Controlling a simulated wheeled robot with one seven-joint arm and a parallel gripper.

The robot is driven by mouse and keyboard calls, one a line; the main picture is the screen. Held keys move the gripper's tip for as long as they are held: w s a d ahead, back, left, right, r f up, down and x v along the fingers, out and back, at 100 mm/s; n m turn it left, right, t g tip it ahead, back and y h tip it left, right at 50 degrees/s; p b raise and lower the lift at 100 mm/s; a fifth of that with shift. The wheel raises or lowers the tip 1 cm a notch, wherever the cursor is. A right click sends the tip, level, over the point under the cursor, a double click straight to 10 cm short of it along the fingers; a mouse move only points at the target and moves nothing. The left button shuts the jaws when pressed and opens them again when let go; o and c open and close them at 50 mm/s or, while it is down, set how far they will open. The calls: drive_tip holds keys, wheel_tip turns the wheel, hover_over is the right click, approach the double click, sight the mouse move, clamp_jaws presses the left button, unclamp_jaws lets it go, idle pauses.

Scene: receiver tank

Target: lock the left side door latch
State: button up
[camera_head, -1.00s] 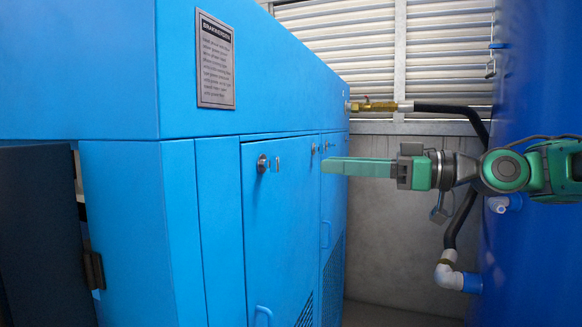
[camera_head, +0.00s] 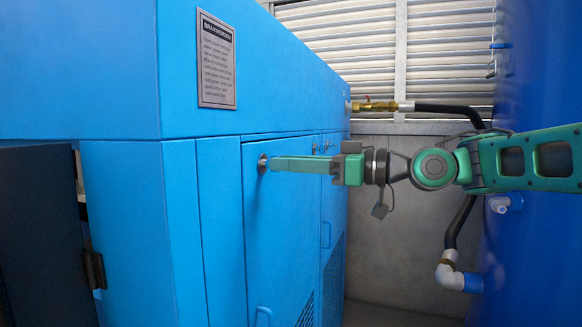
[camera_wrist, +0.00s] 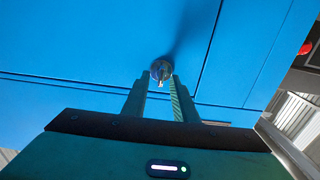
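The left side door (camera_head: 278,235) is a blue panel that sits flush in the blue cabinet. Its latch (camera_head: 262,163) is a small round metal lock near the door's upper left corner. In the wrist view the latch (camera_wrist: 161,70) has a key-like tab sticking out toward me. My gripper (camera_head: 274,163) points left at the latch. In the wrist view my gripper (camera_wrist: 160,85) has its two fingers apart, one on each side of the tab, with a gap between them. I cannot tell whether either finger touches the tab.
A second latch (camera_head: 326,146) sits on the door farther back. A brass valve (camera_head: 375,106) with a black hose is behind my arm. A blue tank (camera_head: 535,75) stands at the right. A dark open panel (camera_head: 40,235) is at the far left.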

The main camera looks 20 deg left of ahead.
drive_tip(key=shift+a, duration=0.2)
clamp_jaws()
drive_tip(key=shift+w+d+m, duration=0.1)
drive_tip(key=shift+m, duration=0.2)
drive_tip(key=m, duration=1.7)
drive_tip(key=shift+w+d+f, duration=0.1)
drive_tip(key=shift+w+f, duration=0.15)
drive_tip(key=shift+w, duration=0.15)
drive_tip(key=shift+m, duration=0.3)
